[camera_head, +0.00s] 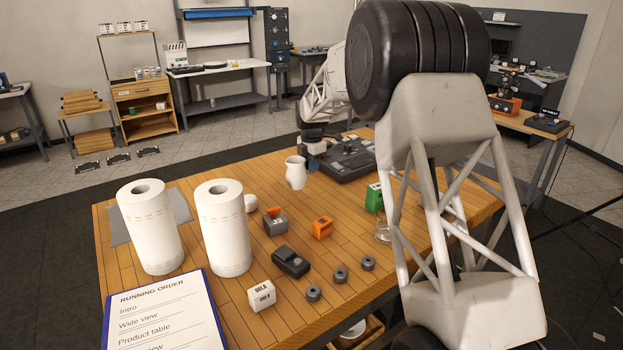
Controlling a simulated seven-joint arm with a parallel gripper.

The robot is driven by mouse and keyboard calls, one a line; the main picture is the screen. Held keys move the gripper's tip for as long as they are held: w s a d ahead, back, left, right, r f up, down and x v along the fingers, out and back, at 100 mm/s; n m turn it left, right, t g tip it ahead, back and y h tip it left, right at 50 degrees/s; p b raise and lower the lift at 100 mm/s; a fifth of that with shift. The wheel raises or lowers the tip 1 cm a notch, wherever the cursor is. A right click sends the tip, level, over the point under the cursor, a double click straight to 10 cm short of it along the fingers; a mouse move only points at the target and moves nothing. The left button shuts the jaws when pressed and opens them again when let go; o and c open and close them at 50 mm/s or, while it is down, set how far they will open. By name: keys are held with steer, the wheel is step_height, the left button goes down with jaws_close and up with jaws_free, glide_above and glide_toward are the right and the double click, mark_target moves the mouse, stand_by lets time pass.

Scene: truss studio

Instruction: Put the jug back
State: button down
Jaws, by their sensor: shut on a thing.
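The white jug (295,174) is upright at the far middle of the wooden table. My gripper (306,161) is at the jug's right side, at the end of my arm, which comes in from behind the big arm link. It is shut on the jug, but the fingertips are small and partly hidden. I cannot tell whether the jug's base touches the table or is slightly above it.
A dark control desk (346,160) is close to the right of the jug. Two paper rolls (150,228) (222,230) stand at left on the wooden table (220,305). Orange (322,228), grey (275,222) and green (374,198) items, a glass (383,231) and a black device (290,261) lie nearer.

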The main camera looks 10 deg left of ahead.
steer(key=shift+f, duration=2.45)
steer(key=shift+f, duration=0.15)
steer(key=c, duration=1.1)
jaws_free()
steer(key=shift+c, duration=0.2)
steer(key=shift+r, duration=6.15)
